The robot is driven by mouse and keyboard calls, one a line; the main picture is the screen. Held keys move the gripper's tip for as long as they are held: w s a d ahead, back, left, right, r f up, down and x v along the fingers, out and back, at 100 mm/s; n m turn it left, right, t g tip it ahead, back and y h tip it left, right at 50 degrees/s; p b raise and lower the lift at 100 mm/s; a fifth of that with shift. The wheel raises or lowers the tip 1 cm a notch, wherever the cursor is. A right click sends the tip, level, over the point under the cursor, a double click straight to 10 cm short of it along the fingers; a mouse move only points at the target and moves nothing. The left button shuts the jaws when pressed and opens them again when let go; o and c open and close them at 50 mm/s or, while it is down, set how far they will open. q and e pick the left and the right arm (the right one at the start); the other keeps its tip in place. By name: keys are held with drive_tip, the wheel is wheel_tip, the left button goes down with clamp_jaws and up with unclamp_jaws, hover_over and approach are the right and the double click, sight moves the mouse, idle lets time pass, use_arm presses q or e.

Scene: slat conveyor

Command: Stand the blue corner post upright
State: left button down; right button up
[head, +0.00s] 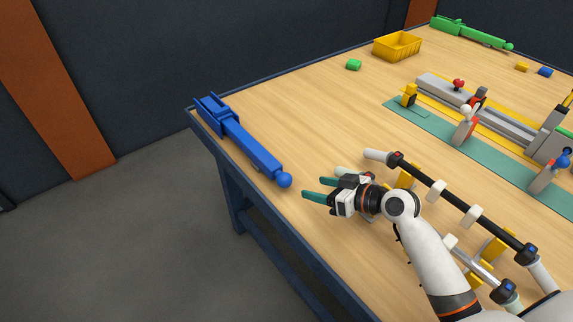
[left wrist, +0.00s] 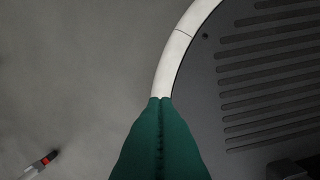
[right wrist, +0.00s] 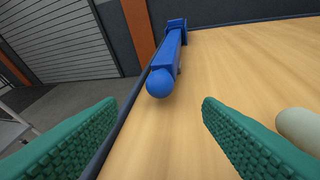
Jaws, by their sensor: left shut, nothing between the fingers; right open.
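The blue corner post (head: 245,144) lies flat along the left edge of the wooden table, its ball end towards my right gripper and its wider forked end at the far corner. In the right wrist view the post (right wrist: 168,60) lies ahead, ball end nearest. My right gripper (head: 312,194) is open and empty, just short of the ball and apart from it. My left gripper (left wrist: 160,100) shows only in the left wrist view, shut and empty, above the grey floor and a dark ribbed surface with a white rim.
The table (head: 310,110) is clear just right of the post. The conveyor (head: 480,110) is at right. Black-and-white rods (head: 455,198) lie beside my right arm.

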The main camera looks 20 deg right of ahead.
sight(290, 181)
drive_tip(key=shift+w, duration=0.45)
drive_tip(key=shift+w+a, duration=0.2)
drive_tip(key=shift+w, duration=0.05)
drive_tip(key=x, duration=0.4)
drive_tip(key=shift+a, duration=0.45)
drive_tip(key=x, duration=0.5)
drive_tip(key=shift+w+p, duration=0.2)
drive_tip(key=shift+p, duration=0.1)
use_arm(q)
drive_tip(key=shift+s+a+r, duration=0.15)
drive_tip(key=shift+a+r, duration=0.1)
drive_tip(key=shift+r, duration=0.1)
use_arm(e)
drive_tip(key=shift+w+a+f, duration=0.2)
drive_tip(key=shift+w+f, duration=0.05)
drive_tip(key=shift+w, duration=0.05)
